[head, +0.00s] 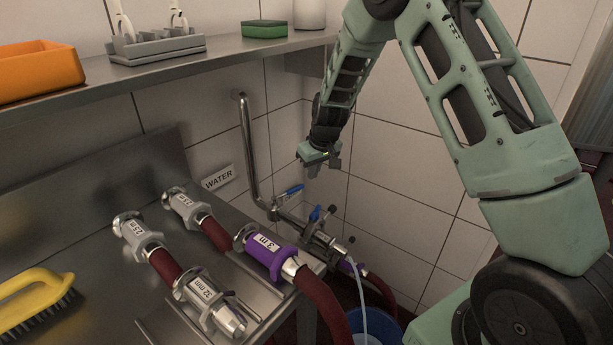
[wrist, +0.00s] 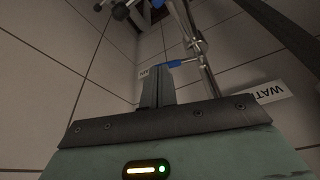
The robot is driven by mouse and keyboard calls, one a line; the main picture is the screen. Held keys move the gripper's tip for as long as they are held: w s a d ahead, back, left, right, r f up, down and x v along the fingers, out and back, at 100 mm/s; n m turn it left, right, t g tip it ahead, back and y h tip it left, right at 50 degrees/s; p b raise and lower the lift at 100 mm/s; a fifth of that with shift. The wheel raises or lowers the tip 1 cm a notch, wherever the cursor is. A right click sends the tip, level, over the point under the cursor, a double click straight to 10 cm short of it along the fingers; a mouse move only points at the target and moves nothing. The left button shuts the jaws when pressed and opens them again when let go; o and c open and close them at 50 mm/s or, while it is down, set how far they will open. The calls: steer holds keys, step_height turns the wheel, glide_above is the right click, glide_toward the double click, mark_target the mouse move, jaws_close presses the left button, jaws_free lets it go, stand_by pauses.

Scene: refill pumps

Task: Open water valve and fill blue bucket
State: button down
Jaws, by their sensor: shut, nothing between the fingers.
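The water pipe (head: 248,140) comes down the tiled wall beside a WATER label (head: 218,179). A blue valve lever (head: 290,191) sits on the pipework near its bottom; a blue lever also shows in the wrist view (wrist: 178,63). A second blue handle (head: 315,213) is lower down near the outlet. A thin pale-blue stream, which looks like water, falls from the outlet to the blue bucket (head: 372,338), mostly cut off by the frame's bottom edge. My gripper (head: 322,163) is shut and empty, above the blue lever; its fingers (wrist: 157,84) point towards the pipework.
Hose couplings (head: 205,290) with red hoses and a purple coupling (head: 268,255) lie on the steel counter. A yellow brush (head: 35,295) lies at left.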

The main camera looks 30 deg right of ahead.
mark_target(298, 187)
steer(key=shift+w+a+f+p, duration=0.15)
steer(key=shift+w+f, duration=0.95)
steer(key=shift+f, duration=0.55)
steer(key=shift+w+a+f+p, duration=0.1)
steer(key=shift+w+f+p, duration=0.1)
steer(key=shift+w+f, duration=1.15)
steer(key=shift+w+a+f+p, duration=0.15)
steer(key=shift+w+f, duration=0.7)
steer(key=shift+f, duration=1.05)
steer(key=shift+d, duration=0.1)
steer(key=shift+w+d+f+n+b, duration=0.2)
steer(key=shift+w+n+b, duration=0.3)
steer(key=shift+n+b, duration=0.3)
steer(key=shift+w+r+n+y+b, duration=0.1)
steer(key=shift+w+n+y+b, duration=0.5)
steer(key=shift+w+n+b, duration=0.35)
steer(key=shift+r, duration=0.1)
steer(key=shift+s, duration=0.1)
